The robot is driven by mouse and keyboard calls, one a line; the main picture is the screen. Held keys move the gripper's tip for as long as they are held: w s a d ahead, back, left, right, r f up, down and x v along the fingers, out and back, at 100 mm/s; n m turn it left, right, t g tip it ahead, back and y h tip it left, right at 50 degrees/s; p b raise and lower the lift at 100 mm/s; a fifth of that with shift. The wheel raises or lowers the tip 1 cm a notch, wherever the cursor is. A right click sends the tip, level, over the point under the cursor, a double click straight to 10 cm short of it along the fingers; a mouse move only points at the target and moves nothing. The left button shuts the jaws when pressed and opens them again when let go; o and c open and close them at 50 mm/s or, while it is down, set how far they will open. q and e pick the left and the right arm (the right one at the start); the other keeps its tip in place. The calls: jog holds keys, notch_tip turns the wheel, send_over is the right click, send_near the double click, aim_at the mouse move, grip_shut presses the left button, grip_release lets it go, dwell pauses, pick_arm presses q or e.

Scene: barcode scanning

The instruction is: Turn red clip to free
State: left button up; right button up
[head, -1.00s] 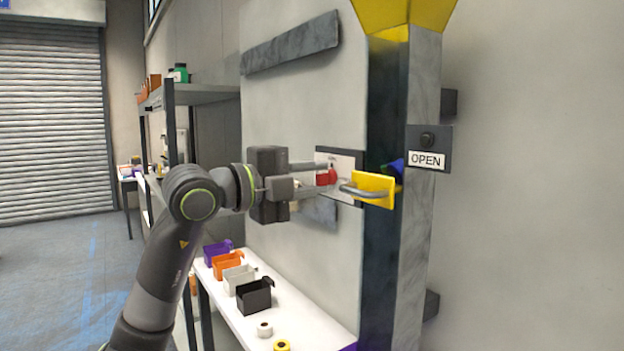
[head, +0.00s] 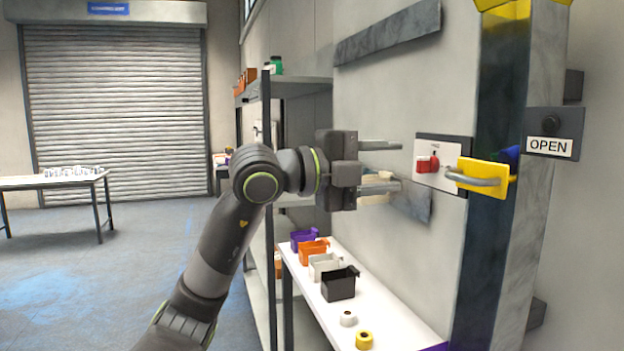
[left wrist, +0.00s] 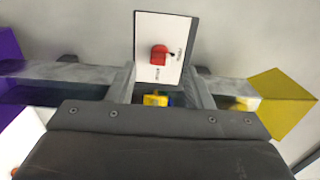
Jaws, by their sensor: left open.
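The red clip (head: 428,164) is a small red block on a white plate (head: 452,152) fixed to the grey panel. In the left wrist view the red clip (left wrist: 159,55) shows near the middle of the white plate (left wrist: 150,22), with small lettering beside it that I cannot read. My left gripper (head: 398,166) is open and empty, its two fingers pointing right at the plate. The fingertips are to the left of the red clip and look apart from it. My right gripper is not in view.
A yellow plate with a grey handle (head: 487,179) is just right of the clip, by the dark post (head: 485,250). An OPEN sign (head: 553,147) hangs further right. A white shelf (head: 318,290) below holds several small bins. Open floor lies left.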

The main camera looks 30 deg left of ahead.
pick_arm(q)
jog(key=b+v, duration=0.6)
jog(key=v, duration=0.6)
jog(key=shift+s, duration=0.15)
jog(key=shift+a, duration=0.1)
dwell(0.4)
